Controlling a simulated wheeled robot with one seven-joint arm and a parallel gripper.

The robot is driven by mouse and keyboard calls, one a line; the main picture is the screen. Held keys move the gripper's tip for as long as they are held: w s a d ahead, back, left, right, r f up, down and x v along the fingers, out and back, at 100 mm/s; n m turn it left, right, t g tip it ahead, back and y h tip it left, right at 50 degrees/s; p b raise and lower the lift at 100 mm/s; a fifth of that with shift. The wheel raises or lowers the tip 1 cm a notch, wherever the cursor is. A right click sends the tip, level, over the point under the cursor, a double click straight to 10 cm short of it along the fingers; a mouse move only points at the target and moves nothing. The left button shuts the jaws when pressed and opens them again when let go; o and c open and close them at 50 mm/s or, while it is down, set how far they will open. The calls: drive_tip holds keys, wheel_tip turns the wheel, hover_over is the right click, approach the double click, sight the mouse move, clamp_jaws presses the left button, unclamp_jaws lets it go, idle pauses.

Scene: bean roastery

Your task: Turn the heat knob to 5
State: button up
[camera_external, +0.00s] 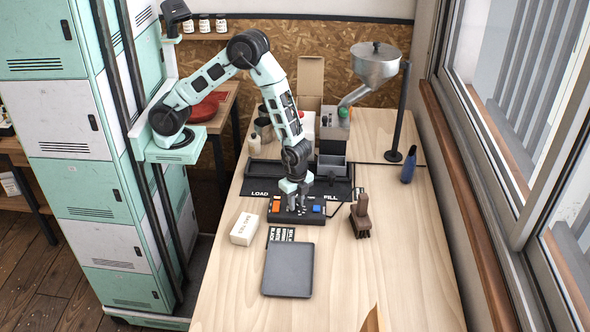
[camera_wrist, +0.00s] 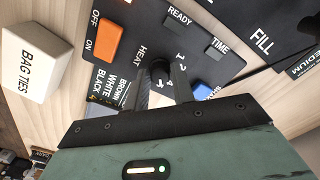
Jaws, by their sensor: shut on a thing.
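The black heat knob (camera_wrist: 159,66) sits on the dark control panel (camera_wrist: 140,18), beside the printed word HEAT. Printed numbers are partly visible around it, and the fingers cover part of the dial. I cannot tell which number its pointer meets. My gripper (camera_wrist: 161,80) is shut on the knob, one finger on each side. In the external view my gripper (camera_external: 295,200) reaches down onto the panel (camera_external: 290,217), and the knob is hidden there. The panel also has an orange OFF/ON switch (camera_wrist: 110,40) and a blue button (camera_wrist: 202,93).
A white BAG TIES box (camera_external: 244,229) stands left of the panel. A dark flat plate (camera_external: 288,270) lies in front, and a brown brush (camera_external: 361,216) is to the right. A hopper (camera_external: 376,66) and blue bottle (camera_external: 409,166) stand farther back. The front-right tabletop is mostly clear.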

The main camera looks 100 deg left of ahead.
sight(296, 203)
drive_tip(key=o, duration=1)
wheel_tip(296, 203, up, 18)
drive_tip(key=shift+f+b, duration=0.25)
drive_tip(key=shift+b, duration=0.8)
